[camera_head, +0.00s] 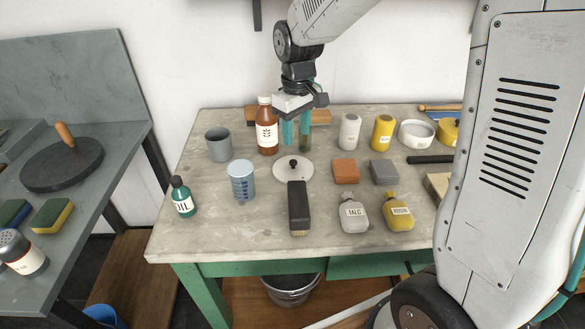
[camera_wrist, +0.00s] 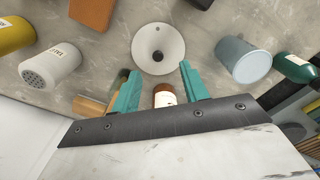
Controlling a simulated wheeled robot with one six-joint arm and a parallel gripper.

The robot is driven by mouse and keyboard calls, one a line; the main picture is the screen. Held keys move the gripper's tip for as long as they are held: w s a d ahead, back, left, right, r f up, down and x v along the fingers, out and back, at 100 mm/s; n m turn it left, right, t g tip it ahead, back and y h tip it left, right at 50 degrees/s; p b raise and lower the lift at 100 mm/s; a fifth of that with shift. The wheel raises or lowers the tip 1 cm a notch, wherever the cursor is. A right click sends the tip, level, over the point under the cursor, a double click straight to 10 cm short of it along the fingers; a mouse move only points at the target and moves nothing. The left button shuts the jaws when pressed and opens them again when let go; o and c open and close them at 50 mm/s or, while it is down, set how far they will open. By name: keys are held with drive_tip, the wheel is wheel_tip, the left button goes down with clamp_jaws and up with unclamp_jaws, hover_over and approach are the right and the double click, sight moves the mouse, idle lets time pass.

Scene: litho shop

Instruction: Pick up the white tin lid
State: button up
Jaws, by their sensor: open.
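My gripper (camera_head: 296,146) points down above the table, just behind the lid in the head view. Its teal fingers are spread apart with nothing between them; in the wrist view they (camera_wrist: 160,80) lie on the brown-bottle side of the lid. The fingertips look apart from the lid.
A brown bottle (camera_head: 267,137) stands close left of my fingers. The worktop's front left is mostly clear.

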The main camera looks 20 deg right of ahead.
sight(293, 161)
drive_tip(key=f, duration=0.1)
drive_tip(key=w+f, duration=0.2)
drive_tip(key=shift+w+a+n, duration=0.2)
drive_tip(key=shift+a+n, duration=0.1)
drive_tip(key=f, duration=0.7)
drive_tip(key=shift+d+f, duration=0.25)
drive_tip(key=shift+d, duration=0.05)
clamp_jaws()
